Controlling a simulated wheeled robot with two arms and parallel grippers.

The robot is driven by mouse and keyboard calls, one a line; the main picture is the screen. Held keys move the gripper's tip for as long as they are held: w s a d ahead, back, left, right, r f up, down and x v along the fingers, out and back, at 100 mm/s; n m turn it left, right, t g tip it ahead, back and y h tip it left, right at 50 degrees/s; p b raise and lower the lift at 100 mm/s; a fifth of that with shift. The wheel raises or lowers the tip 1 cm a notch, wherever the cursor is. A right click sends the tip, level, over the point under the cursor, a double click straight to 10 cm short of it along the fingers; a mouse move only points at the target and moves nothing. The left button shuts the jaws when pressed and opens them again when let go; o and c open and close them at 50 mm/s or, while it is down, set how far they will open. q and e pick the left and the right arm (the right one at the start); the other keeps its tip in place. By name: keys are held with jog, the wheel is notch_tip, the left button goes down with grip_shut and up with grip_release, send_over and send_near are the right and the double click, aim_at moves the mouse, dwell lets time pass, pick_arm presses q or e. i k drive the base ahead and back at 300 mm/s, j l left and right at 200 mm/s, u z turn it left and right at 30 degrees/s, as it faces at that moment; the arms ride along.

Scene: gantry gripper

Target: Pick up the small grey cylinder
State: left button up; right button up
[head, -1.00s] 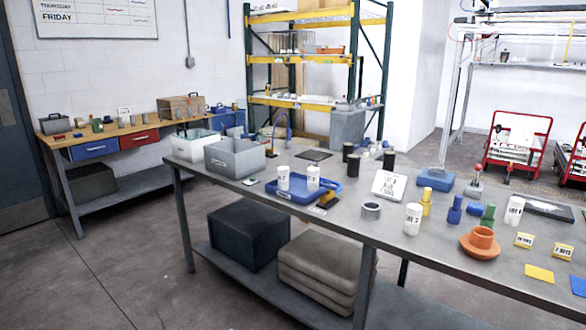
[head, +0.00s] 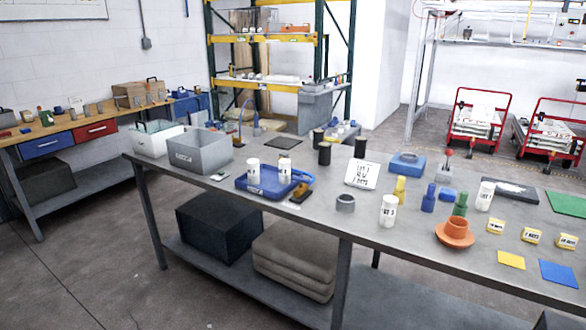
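A small grey cylinder (head: 345,203) stands on the grey metal table (head: 330,225), near its front edge. It is short and looks hollow or dark on top. A white labelled bottle (head: 389,211) stands to its right, and a blue tray (head: 258,187) with two white labelled bottles is to its left. Several small grey cylinders (head: 100,107) also stand on the wooden bench (head: 48,127) at the back left. Neither of my grippers is in view.
An orange flanged part (head: 455,233), a green part (head: 460,204) and a yellow part (head: 400,189) stand to the right. A sign (head: 361,174) is behind the grey cylinder. Bare floor lies in front.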

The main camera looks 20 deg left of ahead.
aim_at(254, 171)
jog(key=i+j+z, duration=0.2)
jog(key=j+z, duration=0.15)
jog(key=j, duration=0.7)
jog(key=j+z, duration=0.4)
jog(key=j, duration=0.7)
